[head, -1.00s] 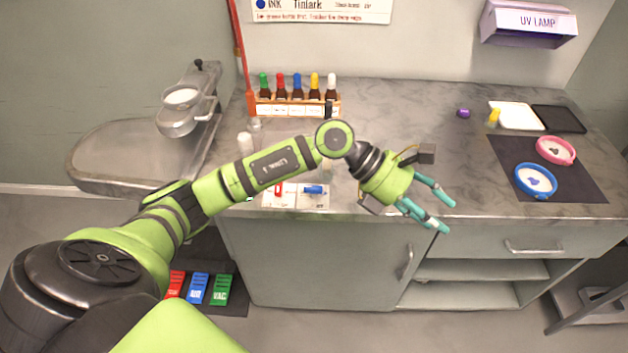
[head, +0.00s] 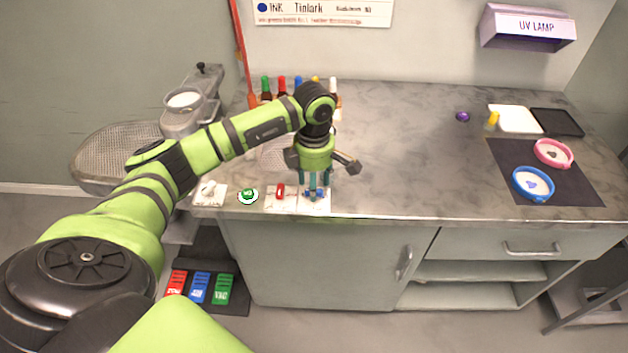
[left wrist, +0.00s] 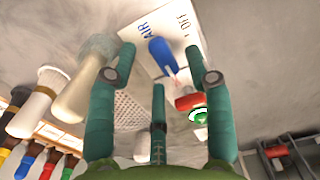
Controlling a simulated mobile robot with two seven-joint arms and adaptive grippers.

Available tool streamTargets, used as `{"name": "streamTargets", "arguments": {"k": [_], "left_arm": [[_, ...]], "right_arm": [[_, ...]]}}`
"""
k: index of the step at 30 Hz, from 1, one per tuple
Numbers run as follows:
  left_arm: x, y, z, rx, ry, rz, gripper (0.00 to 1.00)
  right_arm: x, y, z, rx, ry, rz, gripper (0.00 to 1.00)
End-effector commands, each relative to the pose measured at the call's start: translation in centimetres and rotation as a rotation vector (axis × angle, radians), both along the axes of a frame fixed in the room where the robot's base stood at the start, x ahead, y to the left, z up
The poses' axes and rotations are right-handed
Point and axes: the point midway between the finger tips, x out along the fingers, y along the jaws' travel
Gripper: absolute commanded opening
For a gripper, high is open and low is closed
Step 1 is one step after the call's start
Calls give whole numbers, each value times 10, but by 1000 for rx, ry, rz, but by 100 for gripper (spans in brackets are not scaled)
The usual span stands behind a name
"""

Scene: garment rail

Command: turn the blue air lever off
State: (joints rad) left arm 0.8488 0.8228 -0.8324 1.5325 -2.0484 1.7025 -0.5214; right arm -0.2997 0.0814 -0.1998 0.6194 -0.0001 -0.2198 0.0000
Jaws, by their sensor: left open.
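The blue air lever (left wrist: 160,52) lies on a white plate (left wrist: 183,30) marked AIR and OFF in the left wrist view. In the head view only small bits of the lever show between my fingers, at the counter's front edge. My left gripper (head: 315,190) points down over it, its teal fingers spread. In the left wrist view, the fingers of my left gripper (left wrist: 160,65) stand on both sides of the lever and nothing is clasped. I cannot tell whether a finger touches it. My right gripper is not in view.
A red lever (head: 280,191) sits just left of the blue one, then a green button (head: 248,195) and a white switch (head: 208,189). Ink bottles (head: 266,88) stand in a rack behind my arm. The counter to the right is largely clear.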

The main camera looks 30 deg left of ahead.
Motion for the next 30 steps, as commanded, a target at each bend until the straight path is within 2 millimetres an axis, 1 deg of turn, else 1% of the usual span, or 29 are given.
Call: {"name": "streamTargets", "arguments": {"k": [3, 11, 14, 15, 24, 30], "left_arm": [[0, 0, -7, -1, 1, 0, 52], [0, 0, -9, -1, -1, -1, 52], [0, -1, -9, -2, -1, -1, 16], [0, -1, -9, -2, -1, -1, 0], [0, -1, -9, -2, -1, 7, 0], [0, 0, -10, -2, -1, 67, 0]], "right_arm": [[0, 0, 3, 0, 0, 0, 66], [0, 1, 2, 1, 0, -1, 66], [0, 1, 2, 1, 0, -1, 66], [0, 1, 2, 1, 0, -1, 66], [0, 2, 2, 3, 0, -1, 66], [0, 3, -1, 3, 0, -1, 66]]}}
